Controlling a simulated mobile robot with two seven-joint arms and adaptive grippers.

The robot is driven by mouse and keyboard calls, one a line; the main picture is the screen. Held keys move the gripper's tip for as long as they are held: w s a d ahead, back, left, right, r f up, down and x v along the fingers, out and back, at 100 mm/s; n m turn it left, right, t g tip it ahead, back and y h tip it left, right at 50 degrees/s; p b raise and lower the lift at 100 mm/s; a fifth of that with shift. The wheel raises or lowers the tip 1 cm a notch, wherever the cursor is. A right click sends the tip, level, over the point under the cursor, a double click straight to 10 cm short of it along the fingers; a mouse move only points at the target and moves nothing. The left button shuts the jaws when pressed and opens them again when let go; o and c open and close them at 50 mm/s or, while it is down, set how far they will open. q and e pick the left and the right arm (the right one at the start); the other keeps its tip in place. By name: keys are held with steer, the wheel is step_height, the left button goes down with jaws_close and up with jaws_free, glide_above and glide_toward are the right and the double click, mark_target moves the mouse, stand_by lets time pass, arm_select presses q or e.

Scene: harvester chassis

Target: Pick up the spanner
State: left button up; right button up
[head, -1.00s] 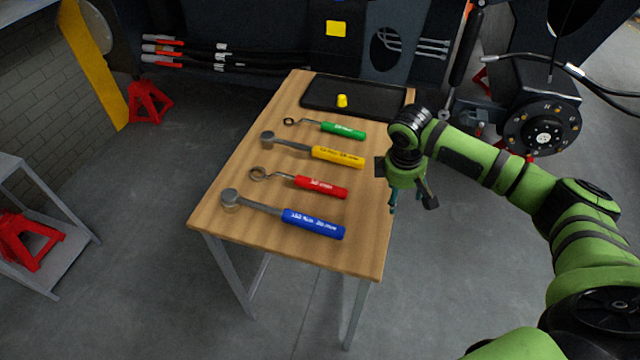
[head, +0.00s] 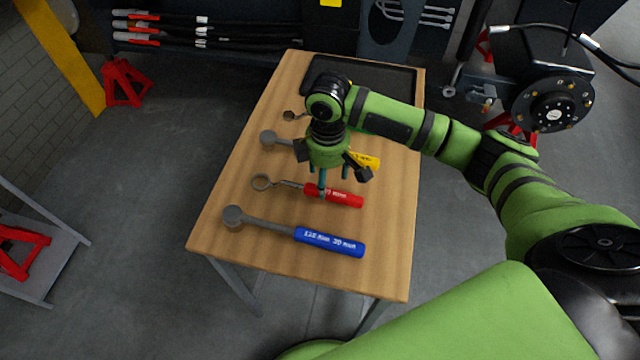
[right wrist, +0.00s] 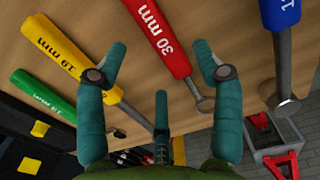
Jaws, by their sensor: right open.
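Tools with coloured handles lie in a row on the wooden table (head: 215,235). The red-handled spanner (head: 348,199) has a ring end at its left; its handle reads 30 mm in the right wrist view (right wrist: 160,38). My right gripper (head: 325,187) is open and empty over the table, just above the red spanner. In the right wrist view its fingers (right wrist: 160,70) are spread, with the red handle between and beyond the upper two. They do not appear closed on it. The green-handled spanner is mostly hidden by my arm in the head view; its ring end (head: 290,115) shows. My left gripper is not in view.
The blue-handled tool (head: 330,242) lies nearer the front edge. The yellow-handled tool (head: 369,160) lies behind the red one, partly covered by the gripper. A black tray (head: 385,78) is at the table's back. A wheel hub (head: 552,105) stands to the right.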

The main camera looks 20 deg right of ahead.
mark_target(330, 189)
steer(key=shift+s+d+f+p, duration=0.2)
steer(key=shift+s+f, duration=0.1)
steer(key=shift+f, duration=0.25)
steer(key=shift+s+d+f+p, duration=0.15)
steer(key=shift+s+f, duration=0.15)
steer(key=shift+f, duration=0.2)
step_height(330, 189, down, 2)
steer(key=shift+w+f, duration=0.1)
steer(key=shift+w, duration=0.05)
steer(key=shift+w+f, duration=0.1)
steer(key=shift+f, duration=0.15)
steer(key=c, duration=0.4)
jaws_close()
steer(key=shift+r, duration=0.1)
steer(key=shift+w+r, duration=0.1)
steer(key=shift+r, duration=0.55)
step_height(330, 189, up, 3)
steer(key=shift+f+b, duration=0.1)
steer(key=shift+b, duration=0.2)
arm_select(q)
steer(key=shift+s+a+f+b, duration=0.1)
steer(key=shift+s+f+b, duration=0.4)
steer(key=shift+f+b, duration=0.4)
arm_select(e)
steer(key=d+r, duration=0.7)
steer(key=d, duration=0.4)
steer(key=shift+s+d, duration=0.25)
steer(key=shift+d, duration=0.1)
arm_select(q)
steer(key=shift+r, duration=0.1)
